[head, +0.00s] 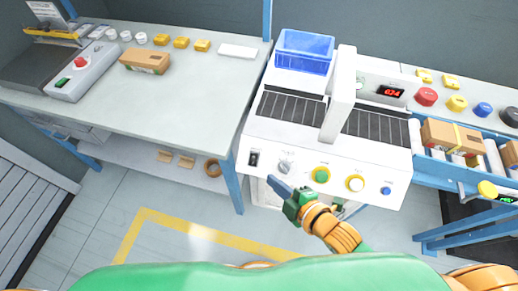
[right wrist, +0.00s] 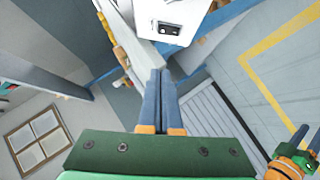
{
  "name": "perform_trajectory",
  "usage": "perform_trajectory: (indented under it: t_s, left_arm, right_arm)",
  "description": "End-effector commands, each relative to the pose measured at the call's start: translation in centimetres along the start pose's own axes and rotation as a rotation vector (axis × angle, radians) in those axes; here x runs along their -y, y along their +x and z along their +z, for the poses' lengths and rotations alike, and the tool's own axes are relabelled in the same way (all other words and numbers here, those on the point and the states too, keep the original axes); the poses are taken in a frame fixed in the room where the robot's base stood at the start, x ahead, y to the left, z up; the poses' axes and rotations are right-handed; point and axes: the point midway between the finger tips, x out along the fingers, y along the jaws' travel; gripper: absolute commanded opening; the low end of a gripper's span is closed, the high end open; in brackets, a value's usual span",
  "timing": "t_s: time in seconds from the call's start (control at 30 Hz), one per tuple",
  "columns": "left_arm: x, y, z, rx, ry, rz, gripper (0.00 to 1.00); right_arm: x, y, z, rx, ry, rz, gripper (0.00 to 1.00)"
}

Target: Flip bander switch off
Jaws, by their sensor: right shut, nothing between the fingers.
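The bander (head: 377,158) is a white machine with a tall arch and a sloped front panel. Its black rocker switch (head: 254,159) is at the left end of that panel; it also shows at the top of the right wrist view (right wrist: 168,29). I cannot tell which way the rocker is set. My right gripper (head: 272,182) is shut and empty, in front of the panel, below and right of the switch in the head view and apart from it. Part of my left gripper (right wrist: 306,138) shows at the right edge of the right wrist view; its jaws are unclear.
The panel also carries a grey knob (head: 286,167), a green button (head: 321,174), a white button (head: 355,183) and a blue button (head: 386,191). A blue bin (head: 304,52) stands behind. A workbench (head: 190,90) is left; a conveyor with a carton (head: 450,137) is right.

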Motion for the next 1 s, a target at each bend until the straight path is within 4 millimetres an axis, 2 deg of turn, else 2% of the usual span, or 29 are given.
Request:
perform_trajectory:
  t_s: [0.27,0.37,0.77,0.83,1.0]
  left_arm:
    - [0.0,0.1,0.3,0.006,0.0,0.001,0.5]
    - [0.0,0.2,0.3,0.007,0.0,0.001,0.5]
    - [0.0,1.5,0.4,0.005,0.0,0.0,0.5]
    - [0.0,1.8,0.4,0.005,0.0,0.0,0.5]
    - [0.0,2.4,0.4,0.004,0.0,0.0,0.5]
  right_arm:
    - [0.1,0.4,0.1,0.002,0.003,0.001,0.0]
    - [0.0,1.8,0.2,0.003,0.002,0.003,0.0]
    - [0.1,10.5,0.2,0.001,0.003,0.001,0.0]
    - [0.2,11.3,1.4,0.004,0.0,-0.001,0.0]
    - [0.2,12.7,2.7,0.003,0.001,-0.001,0.0]
